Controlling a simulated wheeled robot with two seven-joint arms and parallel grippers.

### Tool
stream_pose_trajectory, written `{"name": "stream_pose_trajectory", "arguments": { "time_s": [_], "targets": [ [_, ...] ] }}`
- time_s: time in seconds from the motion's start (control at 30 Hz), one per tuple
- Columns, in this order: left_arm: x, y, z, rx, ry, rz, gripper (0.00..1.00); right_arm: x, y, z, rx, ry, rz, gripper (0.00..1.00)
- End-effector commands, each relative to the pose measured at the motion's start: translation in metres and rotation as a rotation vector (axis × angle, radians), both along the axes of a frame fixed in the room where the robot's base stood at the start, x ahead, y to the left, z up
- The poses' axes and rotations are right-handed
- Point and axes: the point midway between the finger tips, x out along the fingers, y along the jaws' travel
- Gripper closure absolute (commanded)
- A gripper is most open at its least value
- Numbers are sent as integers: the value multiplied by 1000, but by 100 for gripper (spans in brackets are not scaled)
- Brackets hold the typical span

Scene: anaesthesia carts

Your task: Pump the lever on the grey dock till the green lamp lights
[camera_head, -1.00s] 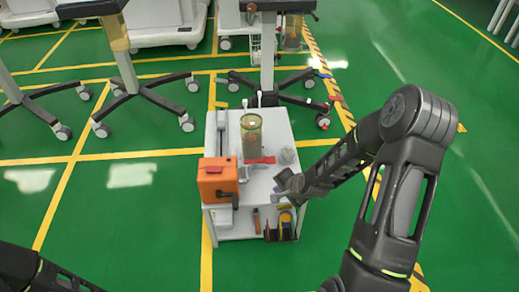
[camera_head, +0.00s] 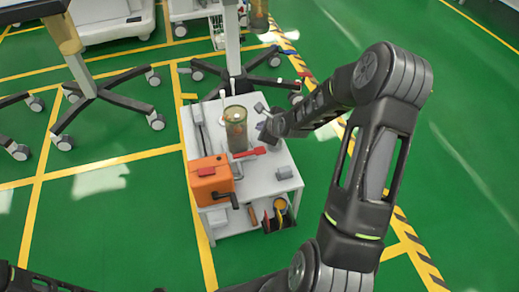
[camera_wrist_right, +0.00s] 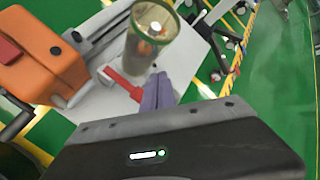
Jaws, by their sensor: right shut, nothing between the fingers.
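A clear canister with amber and green contents (camera_head: 236,130) stands upright on the white cart; it also shows in the right wrist view (camera_wrist_right: 152,40). A red lever (camera_head: 250,153) sticks out at its base and also shows in the right wrist view (camera_wrist_right: 122,83). I cannot clearly tell the grey dock from the other grey parts, and no lit green lamp shows. My right gripper (camera_head: 270,132) is shut and empty, right of the canister. In the right wrist view its fingertips (camera_wrist_right: 158,90) are near the red lever; contact cannot be told. My left gripper is out of view.
An orange box (camera_head: 211,180) with a black crank stands at the cart's front left. Wheeled stand bases (camera_head: 90,85) are behind left. Green floor is clear around the front.

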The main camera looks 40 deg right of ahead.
Motion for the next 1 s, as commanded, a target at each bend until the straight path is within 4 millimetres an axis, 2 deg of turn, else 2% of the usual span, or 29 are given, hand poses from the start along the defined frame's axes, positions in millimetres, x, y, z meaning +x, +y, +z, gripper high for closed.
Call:
{"name": "stream_pose_trajectory", "arguments": {
  "time_s": [0.27, 0.8, 1.0],
  "targets": [
    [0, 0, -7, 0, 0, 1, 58, 0, 0, -9, -1, 0, 1, 100],
    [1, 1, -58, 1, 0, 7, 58, 0, 0, -74, -1, 1, 2, 100],
    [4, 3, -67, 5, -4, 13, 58, 0, 0, -87, -1, 0, 1, 100]
  ]
}}
